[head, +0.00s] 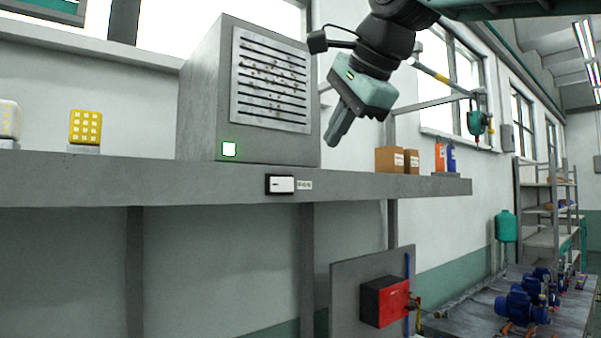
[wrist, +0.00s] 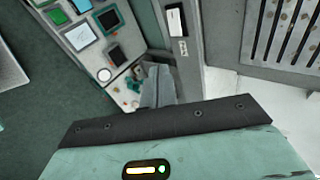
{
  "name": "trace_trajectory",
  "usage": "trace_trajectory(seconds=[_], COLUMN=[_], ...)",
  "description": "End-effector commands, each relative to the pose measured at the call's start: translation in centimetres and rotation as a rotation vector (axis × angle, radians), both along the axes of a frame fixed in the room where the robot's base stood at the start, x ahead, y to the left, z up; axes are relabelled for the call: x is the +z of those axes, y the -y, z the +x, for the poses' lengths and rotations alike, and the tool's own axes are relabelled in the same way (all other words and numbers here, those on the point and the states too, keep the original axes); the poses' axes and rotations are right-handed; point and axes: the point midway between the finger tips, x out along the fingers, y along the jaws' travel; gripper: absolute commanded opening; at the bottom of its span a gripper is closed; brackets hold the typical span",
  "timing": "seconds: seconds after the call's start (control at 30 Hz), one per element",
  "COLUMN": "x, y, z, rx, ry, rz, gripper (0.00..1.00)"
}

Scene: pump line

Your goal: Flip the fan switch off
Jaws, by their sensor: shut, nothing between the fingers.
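The fan switch (head: 281,184) is a white rocker in a black plate on the front edge of the grey shelf (head: 400,186), with a small label to its right. It also shows at the top of the wrist view (wrist: 176,20). Above it stands a grey fan box (head: 197,100) with a slotted front panel and a lit green-white indicator (head: 229,149). My gripper (head: 334,140) is shut and empty, pointing down and left. It is above and to the right of the switch, apart from it. Its fingers show in the wrist view (wrist: 160,88).
Brown boxes (head: 389,160) and orange (head: 440,157) and blue (head: 451,156) containers stand on the shelf at right. A yellow block (head: 84,127) stands at left. A red box (head: 384,301) is mounted on a panel below. The space before the switch looks clear.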

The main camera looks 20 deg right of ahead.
Motion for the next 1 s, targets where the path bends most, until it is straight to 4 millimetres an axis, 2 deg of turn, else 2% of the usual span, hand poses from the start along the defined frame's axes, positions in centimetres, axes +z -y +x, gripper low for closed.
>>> trace_trajectory(seconds=[0.27, 0.43, 0.87, 1.0], x=[-0.2, -1.2, -6.9, -6.6], y=[0.0, -0.2, -1.4, -1.8], z=[0.1, 1.2, 7.3, 9.5], rx=[0.002, 0.002, 0.003, 0.003], ry=[-0.002, -0.005, -0.007, -0.004], rz=[-0.001, -0.003, -0.004, -0.003], gripper=[0.0, 0.0, 0.0, 0.0])
